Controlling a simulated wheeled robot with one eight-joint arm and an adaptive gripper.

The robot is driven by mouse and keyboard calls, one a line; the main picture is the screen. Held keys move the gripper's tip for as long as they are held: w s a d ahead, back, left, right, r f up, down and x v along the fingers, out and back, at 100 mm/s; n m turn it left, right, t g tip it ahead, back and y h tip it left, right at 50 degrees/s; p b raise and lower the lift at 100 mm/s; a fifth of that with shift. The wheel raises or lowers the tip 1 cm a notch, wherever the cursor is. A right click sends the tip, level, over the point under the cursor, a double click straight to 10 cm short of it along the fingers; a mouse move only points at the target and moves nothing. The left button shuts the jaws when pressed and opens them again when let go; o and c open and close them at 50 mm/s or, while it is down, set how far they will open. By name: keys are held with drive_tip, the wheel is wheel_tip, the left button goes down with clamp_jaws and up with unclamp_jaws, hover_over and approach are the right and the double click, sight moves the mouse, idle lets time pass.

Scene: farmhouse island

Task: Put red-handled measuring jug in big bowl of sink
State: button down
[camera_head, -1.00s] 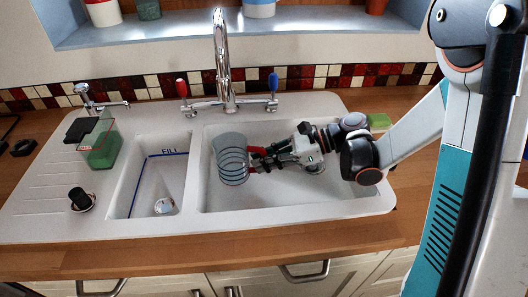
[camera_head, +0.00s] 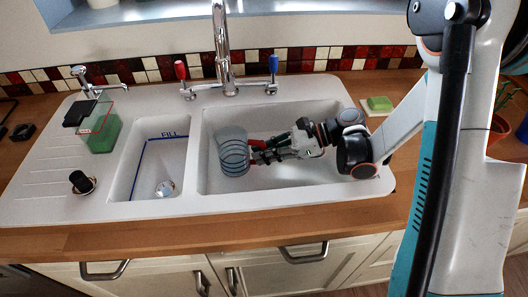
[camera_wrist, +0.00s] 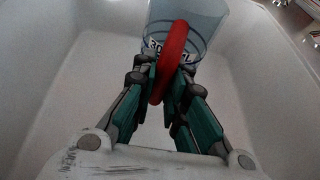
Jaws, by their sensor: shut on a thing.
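The measuring jug (camera_head: 233,152) is clear with dark ring markings. It is in or just above the big right-hand bowl of the sink (camera_head: 310,112), near that bowl's left side. My gripper (camera_head: 262,152) is shut on its red handle, to the right of the jug body. In the wrist view the red handle (camera_wrist: 172,58) stands between the two fingers of my gripper (camera_wrist: 168,88), with the jug body (camera_wrist: 205,22) behind it. White bowl walls surround the jug there. I cannot tell whether the jug's base touches the bowl floor.
A small bowl (camera_head: 150,185) marked FILL lies to the left, with a small round item (camera_head: 165,188) in it. A tall tap (camera_head: 222,50) with red and blue levers stands behind.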

drive_tip(key=shift+f, duration=0.55)
drive_tip(key=c, duration=1.5)
unclamp_jaws()
drive_tip(key=shift+c, duration=0.2)
drive_tip(key=v, duration=1.2)
